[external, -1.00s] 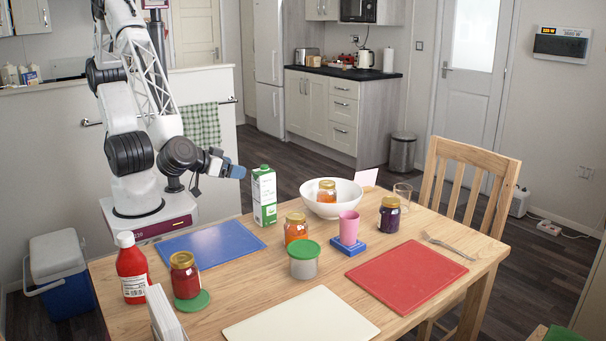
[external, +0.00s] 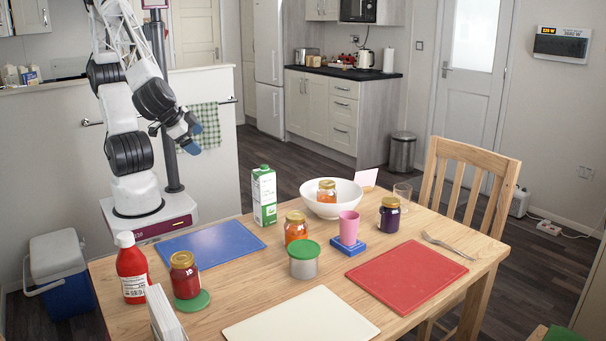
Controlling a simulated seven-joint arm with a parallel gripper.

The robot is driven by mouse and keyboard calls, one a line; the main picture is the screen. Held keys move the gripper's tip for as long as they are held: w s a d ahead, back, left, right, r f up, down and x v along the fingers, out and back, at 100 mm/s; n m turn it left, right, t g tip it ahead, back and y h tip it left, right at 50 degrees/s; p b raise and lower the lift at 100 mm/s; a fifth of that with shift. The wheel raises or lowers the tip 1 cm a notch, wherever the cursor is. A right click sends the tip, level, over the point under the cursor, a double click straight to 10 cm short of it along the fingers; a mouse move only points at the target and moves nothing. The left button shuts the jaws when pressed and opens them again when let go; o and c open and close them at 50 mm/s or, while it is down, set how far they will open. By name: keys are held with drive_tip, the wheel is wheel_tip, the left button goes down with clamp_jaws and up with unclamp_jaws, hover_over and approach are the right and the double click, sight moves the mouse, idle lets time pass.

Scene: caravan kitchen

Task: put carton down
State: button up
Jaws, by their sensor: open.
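The carton (external: 264,196) is white and green with a green cap. It stands upright on the wooden table (external: 221,313), at the back edge between the blue board and the white bowl. My gripper (external: 194,141) is up and to the left of the carton, well apart from it, with its blue fingertips pointing down. It is open, and nothing shows between the fingers.
A blue board (external: 212,244) lies left of the carton. A white bowl (external: 331,197) with a jar in it stands to the right. Jars, a ketchup bottle (external: 132,268), a pink cup (external: 348,228) and a red board (external: 407,276) crowd the table.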

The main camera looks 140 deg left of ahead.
drive_tip(key=s+d+r+m+t+h, duration=0.1)
drive_tip(key=s+d+r+m+h, duration=0.3)
drive_tip(key=d+m, duration=0.1)
drive_tip(key=s+d+r+m+t+h, duration=0.2)
drive_tip(key=s+d+r+m+h, duration=0.2)
drive_tip(key=d, duration=0.4)
drive_tip(key=shift+s+d+r+m, duration=0.35)
drive_tip(key=shift+s+m, duration=0.35)
drive_tip(key=shift+m, duration=0.5)
